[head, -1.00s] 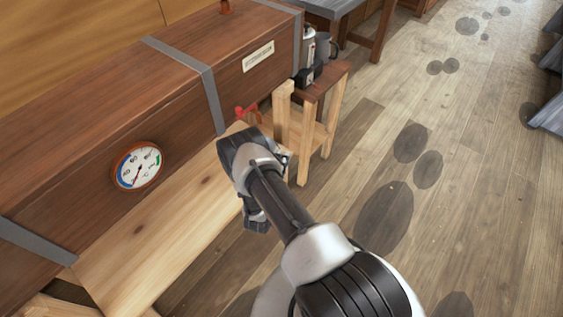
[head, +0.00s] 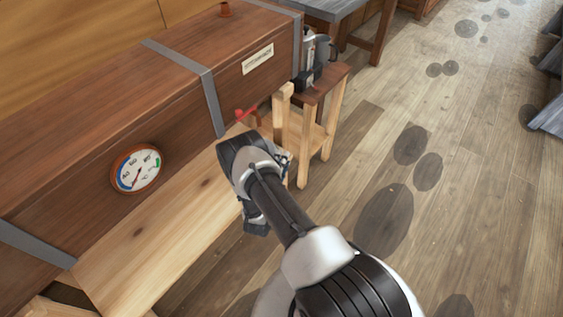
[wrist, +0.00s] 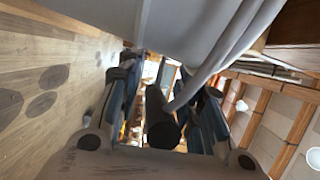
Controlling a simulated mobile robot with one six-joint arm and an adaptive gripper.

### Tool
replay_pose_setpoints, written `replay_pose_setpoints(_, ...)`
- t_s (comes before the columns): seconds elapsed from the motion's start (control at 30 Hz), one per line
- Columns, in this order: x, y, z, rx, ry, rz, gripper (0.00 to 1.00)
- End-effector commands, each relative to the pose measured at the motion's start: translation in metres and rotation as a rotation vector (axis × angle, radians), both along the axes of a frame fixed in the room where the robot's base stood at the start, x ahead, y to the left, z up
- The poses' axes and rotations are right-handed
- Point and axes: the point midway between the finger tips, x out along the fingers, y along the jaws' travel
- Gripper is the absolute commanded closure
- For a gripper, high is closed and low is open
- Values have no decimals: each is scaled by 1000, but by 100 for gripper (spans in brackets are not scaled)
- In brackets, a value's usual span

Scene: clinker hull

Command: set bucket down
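My gripper (head: 268,195) is low beside the wooden bench in the head view, where my own arm covers much of it. In the wrist view its two fingers (wrist: 163,100) stand apart. The bucket's dark round handle grip (wrist: 162,120) lies between them, with narrow gaps showing at its sides. The bucket's grey wall (wrist: 185,28) fills the top of the wrist view, and pale handle arms run down from it to the grip. The bucket cannot be made out in the head view, so what lies under it is hidden.
A long brown chest (head: 90,130) with grey straps and a round gauge (head: 136,168) stands at the left. A pale bench (head: 160,235) runs along its front. A small wooden stand (head: 325,90) holds metal items. The plank floor (head: 480,160) at the right is open.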

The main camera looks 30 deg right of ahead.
Motion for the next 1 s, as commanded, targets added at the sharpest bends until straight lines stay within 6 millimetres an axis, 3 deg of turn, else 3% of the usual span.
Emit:
replay_pose_setpoints(0.6, -70, 84, 0, 0, 3, 6, 66)
replay_pose_setpoints(1.0, -77, 91, -2, 0, 1, 1, 66)
